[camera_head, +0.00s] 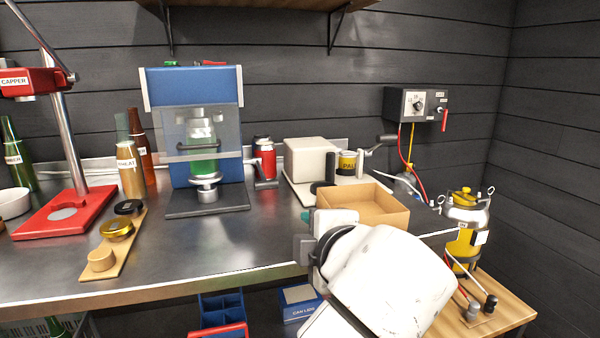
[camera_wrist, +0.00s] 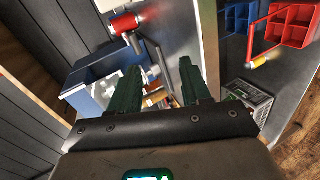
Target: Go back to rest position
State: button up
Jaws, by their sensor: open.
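My gripper shows in the wrist view (camera_wrist: 160,88) with its two dark green fingers spread apart and nothing seen between them. My arm reaches up from the bottom of the head view, in front of the open cardboard box (camera_head: 376,207).
The steel bench (camera_head: 230,252) carries a red capper (camera_head: 65,210), a blue machine (camera_head: 195,128), a wooden strip with caps (camera_head: 112,250) and a red canister (camera_head: 264,158). A keg (camera_head: 465,225) stands at right on a wooden table. Blue bins (camera_head: 222,308) sit below the bench.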

jog(key=s+d+f+m+g+h, duration=0.1)
jog(key=s+d+f+m+g, duration=0.35)
jog(key=f, duration=0.85)
jog(key=s+d+f+m+g+h, duration=0.1)
jog(key=s+d+f+m, duration=0.6)
jog(key=f, duration=0.5)
jog(key=s+d+f+m+g+h, duration=0.1)
jog(key=s+d+f+m+g, duration=0.15)
jog(key=s+d+f, duration=0.45)
jog(key=s+d+f+m+g, duration=0.2)
jog(key=s+f+m, duration=0.15)
jog(key=s, duration=0.55)
jog(key=s+d+f+m+g+h, duration=0.1)
jog(key=s+d+f+m+g, duration=0.15)
jog(key=s+d+f, duration=0.5)
notch_tip(320, 180, up, 20)
jog(key=a+p, duration=0.2)
jog(key=p, duration=1.6)
jog(key=shift+s+a+f, duration=0.2)
jog(key=shift+a+f, duration=0.05)
jog(key=shift+a, duration=0.1)
jog(key=shift+t, duration=0.25)
jog(key=shift+c, duration=0.4)
